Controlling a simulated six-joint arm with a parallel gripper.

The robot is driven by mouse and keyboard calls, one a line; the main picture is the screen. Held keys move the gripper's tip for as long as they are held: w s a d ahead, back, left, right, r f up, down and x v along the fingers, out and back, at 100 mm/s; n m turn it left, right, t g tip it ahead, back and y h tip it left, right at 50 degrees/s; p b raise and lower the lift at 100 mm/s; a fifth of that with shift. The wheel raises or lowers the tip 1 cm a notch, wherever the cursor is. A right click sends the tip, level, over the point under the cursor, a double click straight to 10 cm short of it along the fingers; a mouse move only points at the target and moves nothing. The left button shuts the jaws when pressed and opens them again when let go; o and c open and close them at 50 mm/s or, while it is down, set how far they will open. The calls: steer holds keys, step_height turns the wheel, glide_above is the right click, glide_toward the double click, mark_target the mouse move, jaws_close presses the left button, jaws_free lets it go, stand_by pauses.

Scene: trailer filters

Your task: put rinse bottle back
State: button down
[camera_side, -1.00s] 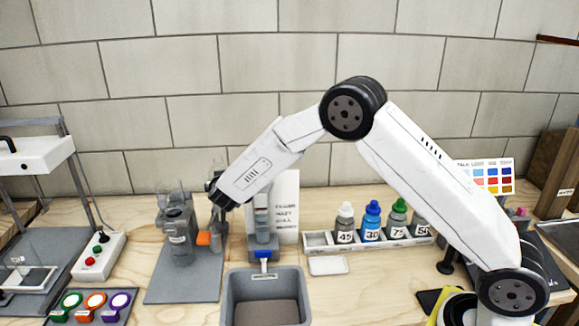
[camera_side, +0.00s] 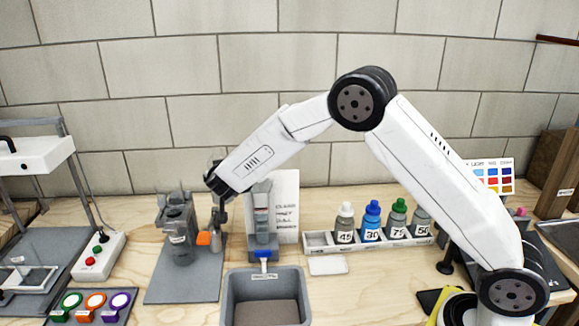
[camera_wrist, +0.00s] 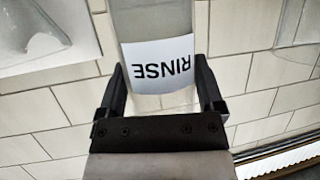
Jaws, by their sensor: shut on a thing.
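The rinse bottle (camera_wrist: 158,65) is a clear bottle with a white label reading RINSE, seen upside down in the wrist view. My gripper (camera_wrist: 161,80) is shut on it, with one black finger on each side of the bottle. In the side view my wrist is above the grey mat at left of centre, next to the grey stand. My fingers and the held bottle are small and mostly hidden there, so I cannot tell how far the bottle is above the mat.
A grey mat (camera_side: 183,287) bears a grey holder (camera_side: 178,230) and an orange piece (camera_side: 203,239). A grey bin (camera_side: 265,280) stands in front of a blue-based dispenser (camera_side: 262,225). A white rack (camera_side: 318,240) holds several numbered bottles. A white switch box (camera_side: 98,255) stands left.

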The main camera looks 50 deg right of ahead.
mark_target(218, 148)
step_height(218, 148, up, 11)
steer(key=shift+r, duration=0.2)
steer(key=s+d+m+g+h, duration=0.25)
steer(key=s+d, duration=0.25)
steer(key=s, duration=0.5)
steer(key=s+d+m+g+h, duration=0.1)
steer(key=s+d+m+g, duration=0.3)
steer(key=s, duration=0.7)
steer(key=s+d+m+g+h, duration=0.25)
steer(key=s+d, duration=0.35)
steer(key=s, duration=0.4)
step_height(218, 148, down, 18)
steer(key=shift+w+r, duration=0.2)
steer(key=w+d+f, duration=0.2)
steer(key=w+f, duration=0.2)
steer(key=w, duration=0.2)
steer(key=w+d+f, duration=0.2)
steer(key=w+f, duration=0.3)
steer(key=w, duration=0.1)
steer(key=shift+w+d+f, duration=0.15)
steer(key=shift+w+d, duration=0.1)
steer(key=shift+w, duration=0.1)
